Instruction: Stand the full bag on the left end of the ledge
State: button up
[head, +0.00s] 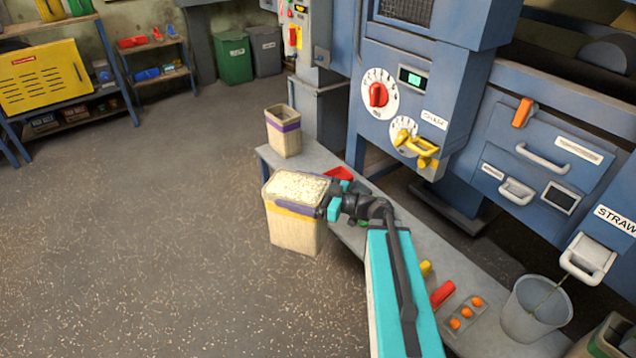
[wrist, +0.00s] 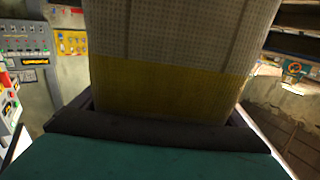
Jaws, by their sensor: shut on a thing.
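The full bag (head: 296,229) is cream with a yellow band and a purple rim, open at the top and filled with pale grains. My gripper (head: 331,207) is shut on it at its right side near the rim. The bag is upright and held out in front of the ledge (head: 358,237), over the floor, near the ledge's left half. In the wrist view the bag (wrist: 165,60) fills the middle, its yellow band just above my gripper (wrist: 160,125). The gripper's far finger is hidden.
A smaller bag with a purple band (head: 284,131) stands at the ledge's left end. Red and green items lie behind my gripper. A red cylinder (head: 442,294), a tray of orange pieces (head: 465,314) and a grey bucket (head: 535,309) are to the right. Blue machinery (head: 420,90) stands behind the ledge.

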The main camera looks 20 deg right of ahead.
jog(key=a+r+n+g+y+p, duration=0.1)
jog(key=a+r+p, duration=0.1)
jog(key=a+r, duration=0.2)
jog(key=shift+s+a+r+g, duration=0.3)
jog(key=shift+s+a, duration=0.15)
jog(key=shift+a, duration=0.4)
jog(key=shift+s, duration=0.15)
